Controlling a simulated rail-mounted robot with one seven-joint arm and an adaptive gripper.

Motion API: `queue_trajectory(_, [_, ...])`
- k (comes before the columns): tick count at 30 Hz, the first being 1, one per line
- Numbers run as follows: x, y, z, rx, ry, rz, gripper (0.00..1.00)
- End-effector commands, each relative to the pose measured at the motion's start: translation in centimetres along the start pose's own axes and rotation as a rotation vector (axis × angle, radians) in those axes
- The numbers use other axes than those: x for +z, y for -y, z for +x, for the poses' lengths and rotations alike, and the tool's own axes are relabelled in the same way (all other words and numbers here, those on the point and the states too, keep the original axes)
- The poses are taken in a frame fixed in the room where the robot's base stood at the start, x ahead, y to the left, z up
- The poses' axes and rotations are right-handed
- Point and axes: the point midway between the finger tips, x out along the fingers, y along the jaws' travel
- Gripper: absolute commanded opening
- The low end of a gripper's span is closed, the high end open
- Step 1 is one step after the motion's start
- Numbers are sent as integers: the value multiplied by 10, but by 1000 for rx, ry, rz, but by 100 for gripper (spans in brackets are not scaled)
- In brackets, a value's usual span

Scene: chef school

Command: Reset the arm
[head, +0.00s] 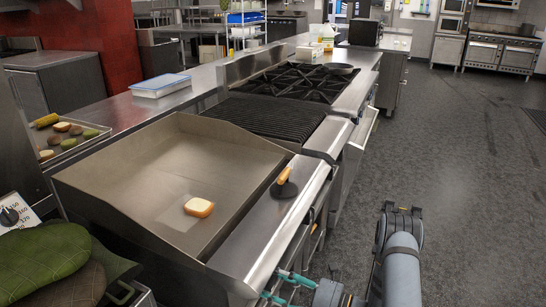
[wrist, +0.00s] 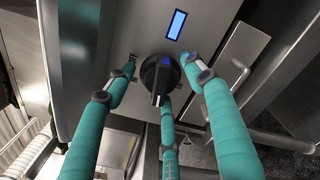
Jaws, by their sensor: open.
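My gripper (head: 283,285) is low at the front of the griddle station in the head view, with its teal fingers pointing left toward the front panel. In the wrist view my gripper (wrist: 160,72) is open, its fingers spread around a black control knob (wrist: 158,77) on the steel panel. I cannot tell whether any finger touches the knob. Nothing is held. The grey arm link at the lower right of the head view is mine.
The griddle (head: 165,170) holds a bread slice (head: 199,207). A press with an orange handle (head: 284,183) rests on its front ledge. A lit blue display (wrist: 177,25) is above the knob, and a metal handle (wrist: 238,60) is right. The floor (head: 450,170) is clear.

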Motion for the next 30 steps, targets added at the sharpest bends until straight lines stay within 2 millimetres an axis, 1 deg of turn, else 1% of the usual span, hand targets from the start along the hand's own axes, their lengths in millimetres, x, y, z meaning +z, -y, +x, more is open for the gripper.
queue_trajectory(3, [-2,1,0,0,0,-153,54])
queue_trajectory(6, [1,2,-27,-9,4,-143,54])
queue_trajectory(9, [1,2,-47,-6,3,-142,54])
queue_trajectory(12, [0,1,-64,-4,2,-141,54])
queue_trajectory(16, [0,1,-80,-3,1,-142,54])
queue_trajectory(22, [0,0,-92,0,0,-141,54])
queue_trajectory(30, [0,0,-94,0,0,-140,54])
